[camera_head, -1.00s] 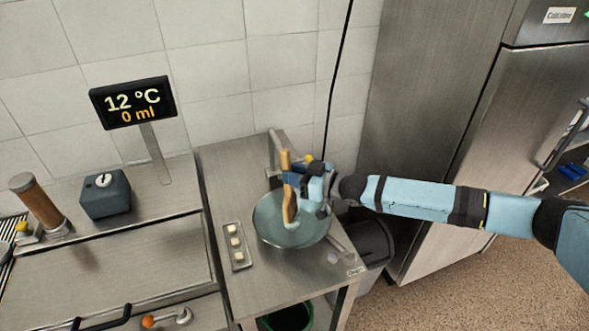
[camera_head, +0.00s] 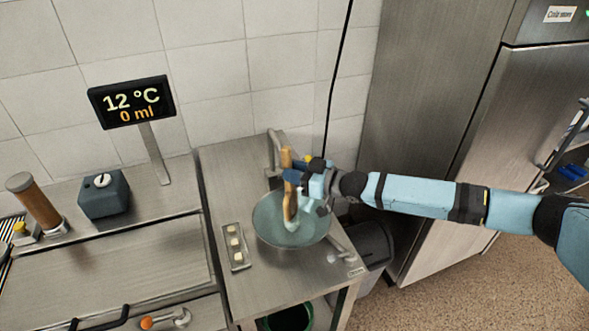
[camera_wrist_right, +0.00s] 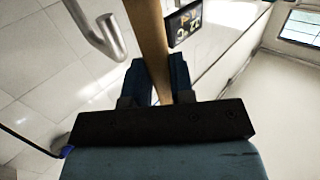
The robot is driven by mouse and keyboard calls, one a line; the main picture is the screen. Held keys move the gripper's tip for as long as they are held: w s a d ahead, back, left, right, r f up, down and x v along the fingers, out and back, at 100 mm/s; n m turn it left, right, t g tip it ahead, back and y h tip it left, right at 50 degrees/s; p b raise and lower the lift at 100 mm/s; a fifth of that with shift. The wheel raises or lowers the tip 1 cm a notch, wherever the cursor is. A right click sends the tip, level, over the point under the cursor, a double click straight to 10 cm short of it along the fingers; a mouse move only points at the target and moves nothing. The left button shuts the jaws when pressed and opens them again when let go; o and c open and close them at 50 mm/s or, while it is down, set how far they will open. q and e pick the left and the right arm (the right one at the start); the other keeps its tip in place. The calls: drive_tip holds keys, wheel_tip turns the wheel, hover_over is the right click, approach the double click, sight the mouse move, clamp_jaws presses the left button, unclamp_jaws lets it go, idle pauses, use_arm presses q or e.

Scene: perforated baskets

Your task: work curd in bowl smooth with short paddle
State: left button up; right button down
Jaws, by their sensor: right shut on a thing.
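The wide metal bowl (camera_head: 268,228) stands on the narrow steel table. My right gripper (camera_head: 290,180) is shut on the wooden short paddle (camera_head: 287,158) and holds it upright over the bowl. In the right wrist view the paddle's shaft (camera_wrist_right: 150,40) runs between the two fingers of the gripper (camera_wrist_right: 158,75). The paddle's lower end is down in the bowl, in or against a pale patch (camera_head: 291,226) that may be curd. The bowl's inside looks pale blue-grey, and I cannot make out the curd's texture. My left gripper is not in view.
A small tray (camera_head: 238,261) with pale cubes lies left of the bowl. A steel tap (camera_head: 275,150) rises behind it, and also shows in the right wrist view (camera_wrist_right: 98,32). A display (camera_head: 132,103) reads 12 °C and 0 ml. A fridge (camera_head: 440,130) stands right.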

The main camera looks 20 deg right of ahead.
drive_tip(key=shift+s+a+f, duration=0.1)
drive_tip(key=shift+s+a, duration=0.25)
drive_tip(key=shift+s, duration=0.15)
drive_tip(key=shift+w, duration=0.1)
drive_tip(key=shift+w+d, duration=0.6)
drive_tip(key=shift+w, duration=0.05)
drive_tip(key=shift+r, duration=0.2)
drive_tip(key=shift+s+a+f, duration=0.15)
drive_tip(key=shift+s+a, duration=0.5)
drive_tip(key=shift+s, duration=0.05)
drive_tip(key=shift+d, duration=0.1)
